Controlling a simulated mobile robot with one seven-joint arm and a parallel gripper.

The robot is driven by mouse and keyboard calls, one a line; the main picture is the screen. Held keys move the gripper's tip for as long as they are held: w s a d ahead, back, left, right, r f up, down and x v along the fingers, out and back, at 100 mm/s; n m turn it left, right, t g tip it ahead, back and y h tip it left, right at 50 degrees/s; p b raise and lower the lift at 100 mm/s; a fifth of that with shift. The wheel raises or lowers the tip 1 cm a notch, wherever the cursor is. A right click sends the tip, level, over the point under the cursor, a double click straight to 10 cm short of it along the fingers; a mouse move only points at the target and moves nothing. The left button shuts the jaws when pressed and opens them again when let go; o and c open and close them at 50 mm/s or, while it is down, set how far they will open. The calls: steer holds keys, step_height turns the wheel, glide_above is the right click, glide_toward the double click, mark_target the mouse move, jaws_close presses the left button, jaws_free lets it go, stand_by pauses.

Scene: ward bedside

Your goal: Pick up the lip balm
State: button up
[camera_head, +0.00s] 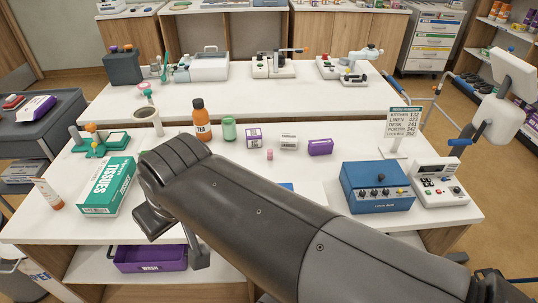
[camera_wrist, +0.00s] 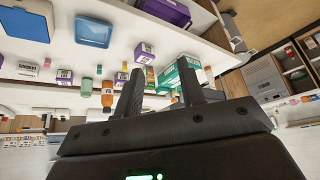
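The lip balm is most likely the small pink cylinder (camera_head: 270,154) standing upright on the white table, in front of the white and purple boxes. In the wrist view a small pink piece (camera_wrist: 99,69) appears to be the same thing, left of the fingers. My gripper (camera_wrist: 160,85) is open, with its two dark fingers apart and nothing held between them. In the head view my arm crosses the table from the lower right, and its end is near the front left edge, left of the pink cylinder and well apart from it.
Near the pink cylinder stand an orange bottle (camera_head: 202,120), a green jar (camera_head: 229,129) and a purple box (camera_head: 320,147). A tissue box (camera_head: 107,187) lies left, a blue lock box (camera_head: 377,187) right. My arm hides part of the table.

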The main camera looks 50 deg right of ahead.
steer(key=shift+o, duration=0.3)
steer(key=shift+o, duration=0.8)
